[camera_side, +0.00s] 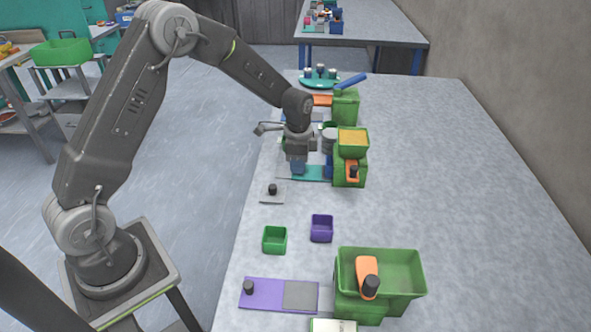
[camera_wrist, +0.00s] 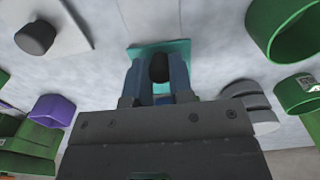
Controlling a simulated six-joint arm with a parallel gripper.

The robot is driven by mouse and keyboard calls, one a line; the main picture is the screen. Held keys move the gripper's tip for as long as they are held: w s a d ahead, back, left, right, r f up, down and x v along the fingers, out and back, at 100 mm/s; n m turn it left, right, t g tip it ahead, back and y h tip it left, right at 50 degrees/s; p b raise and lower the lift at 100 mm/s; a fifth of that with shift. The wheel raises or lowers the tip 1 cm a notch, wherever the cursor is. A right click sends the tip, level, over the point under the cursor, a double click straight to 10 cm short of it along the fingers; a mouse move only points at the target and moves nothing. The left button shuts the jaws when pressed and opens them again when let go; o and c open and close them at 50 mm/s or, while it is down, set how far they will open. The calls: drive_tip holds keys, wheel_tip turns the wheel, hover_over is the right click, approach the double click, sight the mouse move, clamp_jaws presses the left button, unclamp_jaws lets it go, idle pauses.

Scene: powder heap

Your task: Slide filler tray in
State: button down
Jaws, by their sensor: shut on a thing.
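A flat teal tray (camera_side: 313,173) lies on the table at the foot of a green filler station (camera_side: 352,178), reaching toward its left side. It also shows in the wrist view (camera_wrist: 180,47). A black knob (camera_wrist: 159,68) stands up from the tray. My gripper (camera_side: 298,168) points down over the tray's left part, and its blue fingers are shut on the knob. The station has yellow powder (camera_side: 353,138) in its top and an orange part with a black knob (camera_side: 353,171) on its front. How far the tray sits inside the station is hidden.
A grey plate with a black knob (camera_side: 272,190), a green box (camera_side: 274,240) and a purple box (camera_side: 321,229) stand nearer. A green hopper station (camera_side: 408,272) and a purple slide (camera_side: 262,296) are at the front. The table's right side is clear.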

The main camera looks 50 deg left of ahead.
sight(313, 172)
drive_tip(key=shift+w+d+r, duration=0.1)
drive_tip(key=shift+w+d, duration=1.3)
drive_tip(key=c, duration=1.1)
unclamp_jaws()
drive_tip(key=shift+r, duration=3.7)
